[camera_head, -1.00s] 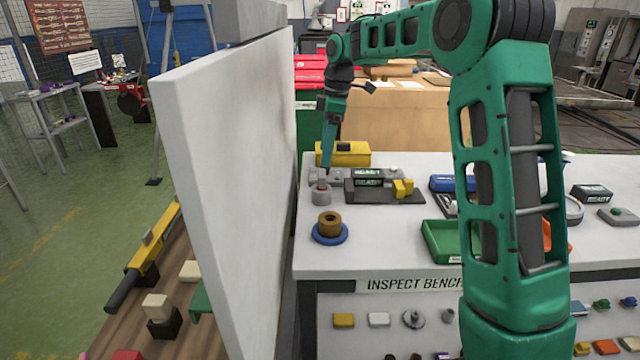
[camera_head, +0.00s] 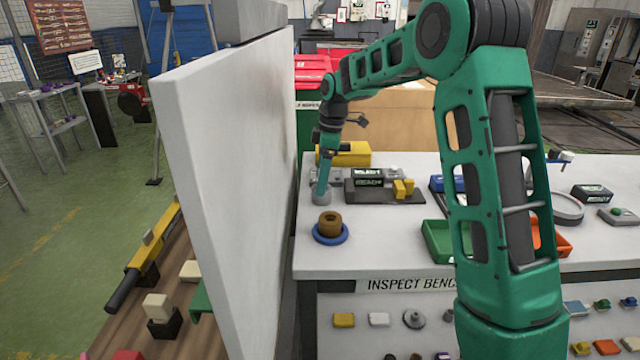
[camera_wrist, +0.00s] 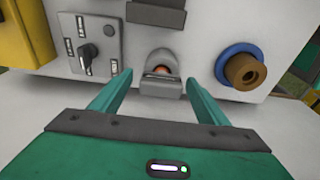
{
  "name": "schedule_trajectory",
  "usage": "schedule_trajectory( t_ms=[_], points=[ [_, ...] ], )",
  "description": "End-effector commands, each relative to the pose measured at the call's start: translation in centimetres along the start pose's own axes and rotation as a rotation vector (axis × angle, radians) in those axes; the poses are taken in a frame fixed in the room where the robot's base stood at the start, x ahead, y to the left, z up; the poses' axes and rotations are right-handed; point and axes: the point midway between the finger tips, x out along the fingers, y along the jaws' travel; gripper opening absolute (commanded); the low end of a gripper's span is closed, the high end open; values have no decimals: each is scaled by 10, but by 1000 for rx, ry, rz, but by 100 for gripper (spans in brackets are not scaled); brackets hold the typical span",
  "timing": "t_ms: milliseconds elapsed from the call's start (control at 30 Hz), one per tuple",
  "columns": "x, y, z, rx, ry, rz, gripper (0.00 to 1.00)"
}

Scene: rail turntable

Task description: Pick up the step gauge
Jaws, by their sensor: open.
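A small rounded grey piece (camera_head: 321,199) with a reddish-brown core (camera_wrist: 161,70) stands on the inspect bench, near its left edge. It is the likely step gauge, but I cannot tell for certain. My gripper (camera_head: 322,189) is low over it and hides its top in the head view. In the wrist view, my open gripper (camera_wrist: 159,80) has one finger on each side of the grey piece (camera_wrist: 160,87), with a visible gap on both sides. Nothing is held.
A brown ring on a blue disc (camera_head: 330,229) stands close in front. A yellow box (camera_head: 350,153) and a dark block with display labels (camera_head: 370,192) are behind and right. A tall white panel (camera_head: 230,180) stands close left. Green tray (camera_head: 436,245) lies farther right.

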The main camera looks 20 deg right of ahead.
Motion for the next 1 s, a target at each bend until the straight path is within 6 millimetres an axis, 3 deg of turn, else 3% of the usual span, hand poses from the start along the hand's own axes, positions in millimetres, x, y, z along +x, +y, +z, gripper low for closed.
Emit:
schedule_trajectory(
  t_ms=[67,200,267,633,1000],
  points=[
    [0,0,0,0,0,0,66],
    [0,0,0,1,0,0,33],
    [0,0,0,1,0,0,21],
    [-10,1,-1,1,1,3,21],
    [-75,1,-11,0,2,5,21]
  ],
)
